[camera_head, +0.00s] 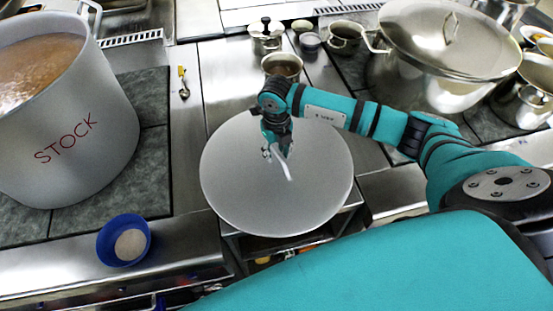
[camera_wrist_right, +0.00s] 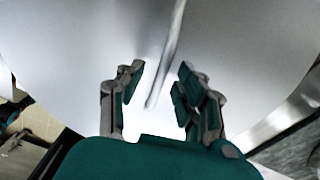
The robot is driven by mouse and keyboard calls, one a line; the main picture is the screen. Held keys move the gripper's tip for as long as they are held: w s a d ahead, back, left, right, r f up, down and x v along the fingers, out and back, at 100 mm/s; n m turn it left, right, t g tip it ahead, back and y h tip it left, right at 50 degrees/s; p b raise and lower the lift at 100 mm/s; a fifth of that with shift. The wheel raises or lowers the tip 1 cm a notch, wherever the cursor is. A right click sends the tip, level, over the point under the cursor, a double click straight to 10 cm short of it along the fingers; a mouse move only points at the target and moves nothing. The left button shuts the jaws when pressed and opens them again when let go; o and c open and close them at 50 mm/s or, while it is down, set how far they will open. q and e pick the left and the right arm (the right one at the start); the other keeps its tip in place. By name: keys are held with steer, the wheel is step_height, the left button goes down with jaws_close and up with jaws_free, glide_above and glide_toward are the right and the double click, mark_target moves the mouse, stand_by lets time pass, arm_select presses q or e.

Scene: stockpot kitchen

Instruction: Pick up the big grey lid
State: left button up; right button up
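The big grey lid (camera_head: 320,195) is a large round disc lying flat on the steel counter in the middle of the head view. Its thin bar handle (camera_head: 282,167) rises near the middle. My right gripper (camera_head: 276,155) is over the lid, right at the handle. In the right wrist view the lid (camera_wrist_right: 250,50) fills most of the picture. There my right gripper (camera_wrist_right: 157,85) is open, its two fingers on either side of the handle (camera_wrist_right: 168,55) with gaps between. My left gripper is not in view.
A big pot marked STOCK (camera_head: 65,120) stands at the left, with a blue bowl (camera_head: 123,240) in front of it. A large lidded steel pot (camera_head: 430,75) stands at the back right. Small pots, including a brown-filled one (camera_head: 283,66), stand behind the lid.

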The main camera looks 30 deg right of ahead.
jaws_close()
steer(key=shift+w+r, duration=0.1)
stand_by(0.5)
